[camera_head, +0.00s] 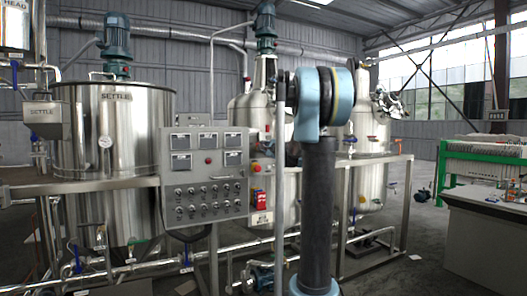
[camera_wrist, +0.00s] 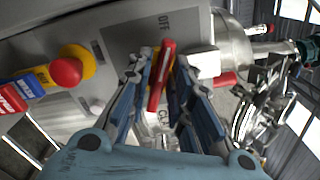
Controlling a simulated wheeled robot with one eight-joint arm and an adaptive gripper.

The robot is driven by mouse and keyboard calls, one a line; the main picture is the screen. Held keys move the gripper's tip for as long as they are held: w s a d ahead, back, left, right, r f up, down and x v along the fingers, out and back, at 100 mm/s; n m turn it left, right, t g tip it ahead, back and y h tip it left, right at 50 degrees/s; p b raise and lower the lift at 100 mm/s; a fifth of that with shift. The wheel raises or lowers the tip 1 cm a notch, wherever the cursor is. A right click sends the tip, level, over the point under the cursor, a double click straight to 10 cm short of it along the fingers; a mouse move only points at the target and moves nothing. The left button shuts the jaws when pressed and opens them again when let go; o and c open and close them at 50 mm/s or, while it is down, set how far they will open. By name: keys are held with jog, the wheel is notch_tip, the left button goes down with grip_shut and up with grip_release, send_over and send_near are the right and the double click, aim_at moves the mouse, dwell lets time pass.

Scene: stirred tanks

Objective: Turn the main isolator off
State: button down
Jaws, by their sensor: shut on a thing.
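The main isolator's red handle (camera_wrist: 160,76) shows in the wrist view, over a yellow part on a grey plate. An OFF mark (camera_wrist: 165,20) is printed on the plate, and the handle's upper end in the picture points roughly towards it. My gripper (camera_wrist: 162,72) has a finger on each side of the handle and is shut on it. In the head view I cannot make out the handle or my fingertips; my blue and dark arm stands in front of that area.
A red mushroom button (camera_wrist: 66,71) on a yellow base sits left of my fingers, with red and blue tags (camera_wrist: 10,98) beyond it. The grey control panel (camera_head: 203,212) stands left of my arm. Steel tanks (camera_head: 105,190) and pipes stand around. A green-framed press (camera_head: 480,150) is right.

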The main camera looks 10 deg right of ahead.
jog(key=n, duration=0.4)
jog(key=shift+s+a+f+n, duration=0.2)
jog(key=shift+f+n, duration=0.15)
jog(key=shift+n, duration=0.05)
dwell(0.4)
jog(key=c, duration=1.7)
grip_release()
jog(key=shift+w+f, duration=0.1)
jog(key=shift+o, duration=0.2)
jog(key=v, duration=1.2)
